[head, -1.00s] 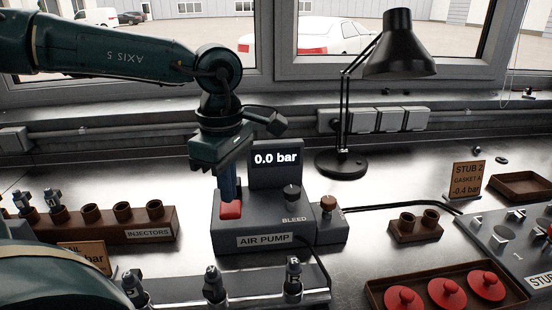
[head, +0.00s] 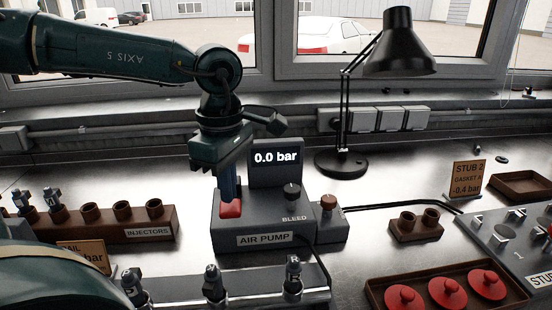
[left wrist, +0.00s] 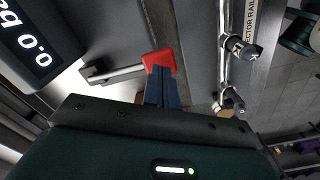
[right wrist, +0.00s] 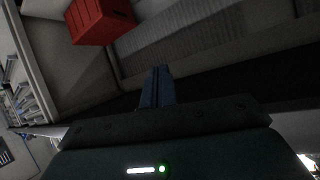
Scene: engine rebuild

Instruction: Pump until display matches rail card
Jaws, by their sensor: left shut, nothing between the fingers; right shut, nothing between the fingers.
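The air pump (head: 265,241) is a grey box on the bench with a red button (head: 231,208) at its left and a BLEED knob (head: 291,191). Its display (head: 276,160) reads 0.0 bar. My left gripper (head: 230,190) is shut and points down at the red button, its tips at or just above it; I cannot tell if they touch. The left wrist view also shows the red button (left wrist: 159,61) right beyond the fingertips. My right gripper (right wrist: 158,72) is shut and empty, away from the pump.
The injector holder (head: 120,222) stands left of the pump, and a rail with several injectors (head: 213,283) lies in front. A black lamp (head: 345,160) stands behind right. A red-capped tray (head: 445,290) and the STUB 2 card (head: 468,178) are at right. A red box (right wrist: 100,20) shows in the right wrist view.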

